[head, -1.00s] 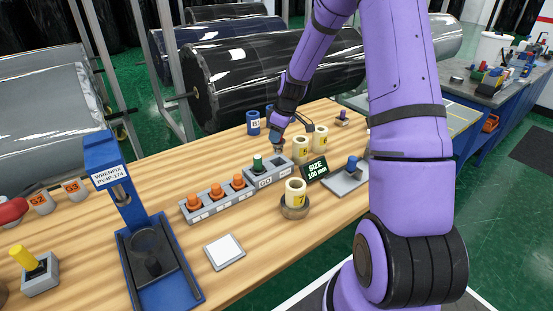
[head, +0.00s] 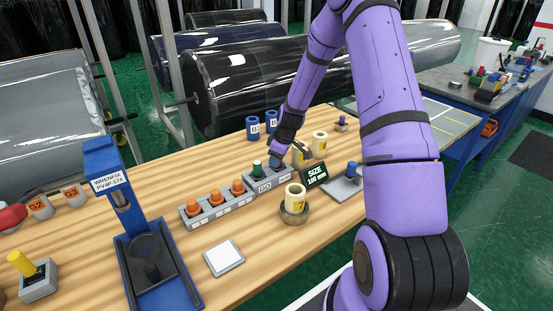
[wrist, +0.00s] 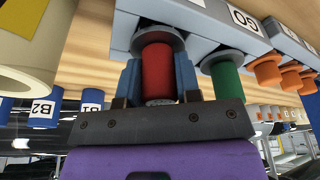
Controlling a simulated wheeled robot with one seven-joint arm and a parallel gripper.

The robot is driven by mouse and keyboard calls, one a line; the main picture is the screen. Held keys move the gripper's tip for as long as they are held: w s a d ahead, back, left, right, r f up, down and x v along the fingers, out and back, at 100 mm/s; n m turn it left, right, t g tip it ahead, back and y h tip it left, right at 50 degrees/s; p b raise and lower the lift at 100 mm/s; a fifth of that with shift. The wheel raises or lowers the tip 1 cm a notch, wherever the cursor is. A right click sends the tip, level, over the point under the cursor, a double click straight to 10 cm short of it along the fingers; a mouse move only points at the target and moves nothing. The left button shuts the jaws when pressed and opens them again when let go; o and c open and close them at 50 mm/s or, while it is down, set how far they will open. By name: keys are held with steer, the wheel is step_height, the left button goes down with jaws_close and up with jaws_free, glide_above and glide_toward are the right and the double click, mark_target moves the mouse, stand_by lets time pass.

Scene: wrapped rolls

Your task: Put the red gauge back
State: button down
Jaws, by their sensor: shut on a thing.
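The red gauge (wrist: 157,72) shows in the wrist view between the two blue fingers of my gripper (wrist: 158,80), which is shut on it. Its grey collar is at the grey GO block (wrist: 205,22), over the place beside the green gauge (wrist: 226,80); I cannot tell how deep it sits. In the head view my gripper (head: 276,161) is down at the right end of the GO block (head: 264,186), and the red gauge is hidden there. The green gauge (head: 257,169) stands upright in the block's left place.
A grey block with several orange plugs (head: 216,195) adjoins on the left. Cream rolls (head: 319,143) stand close to my gripper on the right, with the SIZE display (head: 314,173) in front. Blue rolls (head: 253,128) stand behind. A cream roll (head: 295,197) sits in a round holder in front.

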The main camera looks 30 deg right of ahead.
steer(key=c, duration=0.8)
jaws_free()
steer(key=v, duration=1.2)
steer(key=s+a+r+m+h, duration=0.1)
steer(key=s+a+r, duration=0.5)
steer(key=r, duration=0.3)
steer(key=s+a+r+m+h, duration=0.1)
steer(key=s+a+r+m, duration=0.1)
steer(key=s+a+r, duration=0.6)
steer(key=s+a+r+m+t, duration=0.1)
steer(key=s+r, duration=0.3)
steer(key=s, duration=0.5)
steer(key=s+a+r+m+t, duration=0.1)
steer(key=s+a+r+m, duration=0.1)
steer(key=s, duration=0.7)
steer(key=shift+r+m+t, duration=0.3)
steer(key=shift+r+m, duration=0.3)
steer(key=shift+r, duration=0.75)
